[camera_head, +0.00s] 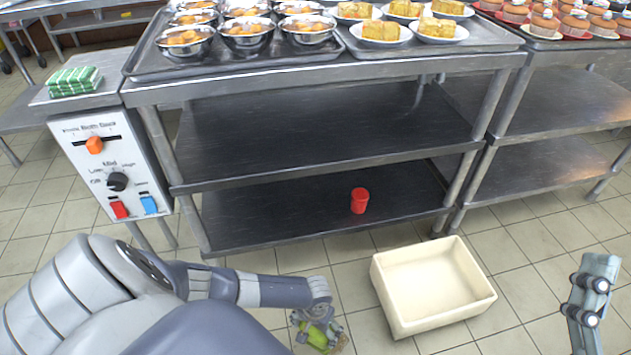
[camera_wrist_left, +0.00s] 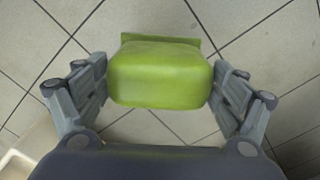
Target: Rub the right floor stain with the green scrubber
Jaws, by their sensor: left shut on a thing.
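The green scrubber (camera_wrist_left: 160,78) is held between the two fingers of my left gripper (camera_wrist_left: 160,92) in the wrist view, with tiled floor beyond it. In the head view my left gripper (camera_head: 317,326) is low at the bottom centre, shut on the scrubber (camera_head: 318,338), left of the cream bin. A small brownish patch shows beside the scrubber; I cannot tell whether it is part of the scrubber or a floor stain. No other stain is clear. My right gripper (camera_head: 587,300) is at the right edge, apart from everything; its opening is unclear.
A cream bin (camera_head: 393,304) stands on the floor right of my left gripper. A steel shelf rack (camera_head: 330,172) with a red cup (camera_head: 359,201) on its bottom shelf stands behind. A control panel (camera_head: 113,165) is at left. Tiled floor is open between bin and right gripper.

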